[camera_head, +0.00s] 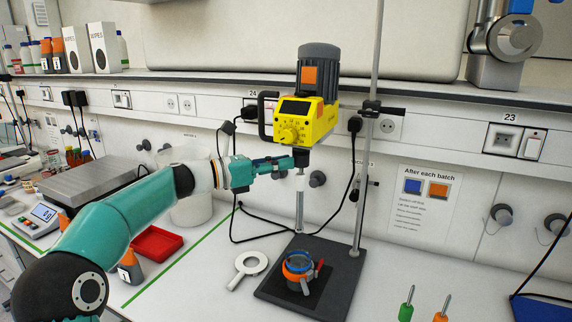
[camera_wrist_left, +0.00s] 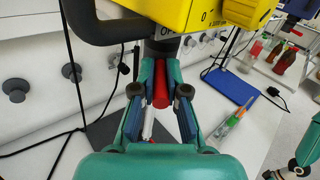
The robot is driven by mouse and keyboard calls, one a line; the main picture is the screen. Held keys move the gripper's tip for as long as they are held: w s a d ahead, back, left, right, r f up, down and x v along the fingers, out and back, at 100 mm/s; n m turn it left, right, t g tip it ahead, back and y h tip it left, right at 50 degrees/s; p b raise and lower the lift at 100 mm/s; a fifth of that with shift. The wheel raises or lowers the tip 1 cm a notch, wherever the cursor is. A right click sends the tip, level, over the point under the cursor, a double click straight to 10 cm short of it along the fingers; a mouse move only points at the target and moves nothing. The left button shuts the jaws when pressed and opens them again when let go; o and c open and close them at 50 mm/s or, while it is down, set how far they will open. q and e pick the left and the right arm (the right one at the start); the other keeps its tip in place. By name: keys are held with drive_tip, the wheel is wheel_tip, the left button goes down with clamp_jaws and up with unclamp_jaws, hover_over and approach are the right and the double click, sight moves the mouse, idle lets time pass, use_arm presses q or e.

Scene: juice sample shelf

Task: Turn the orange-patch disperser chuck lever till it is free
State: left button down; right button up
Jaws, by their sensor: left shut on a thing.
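The yellow disperser (camera_head: 322,121) hangs on a stand and has an orange patch (camera_head: 309,76) on its dark motor. My left gripper (camera_head: 287,163) reaches in from the left to the chuck just under the yellow body. In the left wrist view, a red chuck lever (camera_wrist_left: 160,84) lies between my left fingers, which are shut on it. The lever is mostly hidden by the fingers in the head view. The metal shaft (camera_head: 300,212) hangs upright below the chuck. My right gripper is not seen.
An orange-banded vessel (camera_head: 298,266) stands on the dark stand base (camera_head: 328,286) below the shaft. The stand rod (camera_head: 363,190) rises to the right. A white ring with a handle (camera_head: 251,263) and a red tray (camera_head: 156,243) lie to the left. Screwdrivers stand at front right.

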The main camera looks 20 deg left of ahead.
use_arm(q)
drive_tip(key=c, duration=1.2)
unclamp_jaws()
drive_tip(key=shift+w, duration=0.1)
drive_tip(key=shift+a, duration=0.1)
drive_tip(key=v, duration=1.2)
drive_tip(key=shift+f, duration=0.1)
